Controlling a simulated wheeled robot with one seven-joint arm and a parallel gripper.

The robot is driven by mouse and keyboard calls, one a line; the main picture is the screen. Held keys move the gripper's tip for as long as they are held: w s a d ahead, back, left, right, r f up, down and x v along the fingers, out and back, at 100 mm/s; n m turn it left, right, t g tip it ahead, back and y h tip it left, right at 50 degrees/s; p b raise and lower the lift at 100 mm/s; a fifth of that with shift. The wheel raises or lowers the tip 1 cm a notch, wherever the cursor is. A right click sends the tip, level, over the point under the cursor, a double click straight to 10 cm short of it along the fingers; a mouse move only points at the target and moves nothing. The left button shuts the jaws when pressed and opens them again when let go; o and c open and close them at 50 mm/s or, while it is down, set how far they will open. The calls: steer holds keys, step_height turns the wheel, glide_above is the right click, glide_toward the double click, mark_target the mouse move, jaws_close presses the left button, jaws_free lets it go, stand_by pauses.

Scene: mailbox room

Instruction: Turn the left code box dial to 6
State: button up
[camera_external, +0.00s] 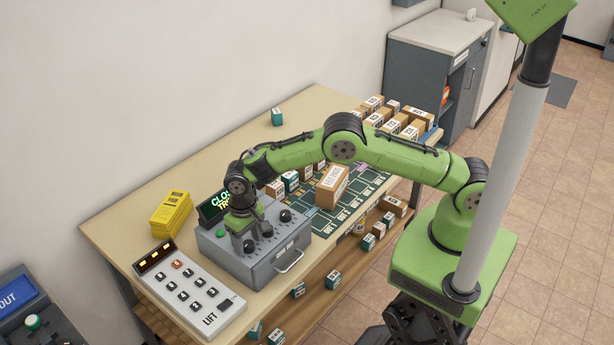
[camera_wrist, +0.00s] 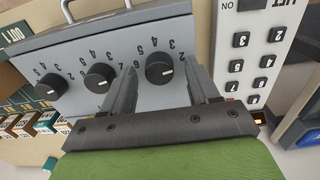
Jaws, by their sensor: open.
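The grey code box (camera_external: 222,255) stands on the table with three black dials on its top. The left dial (camera_wrist: 160,68) is the one nearest the LIFT keypad, and in the wrist view it lies at the right of the row. Its white pointer mark shows, but I cannot tell surely which number it points at. My gripper (camera_external: 243,247) points down over this dial. In the wrist view its two fingers (camera_wrist: 161,82) are apart, one toward each side of the dial; contact is unclear. The middle dial (camera_wrist: 99,77) and the right dial (camera_wrist: 52,86) are clear of the fingers.
The LIFT keypad (camera_external: 190,288) stands left of the box, yellow blocks (camera_external: 170,213) behind it. A dark display (camera_external: 212,208) with green letters is behind the box. The box has a front handle (camera_external: 290,262). A brown carton (camera_external: 332,185) and small boxes stand to the right.

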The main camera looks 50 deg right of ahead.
steer(key=shift+c, duration=0.2)
steer(key=c, duration=1)
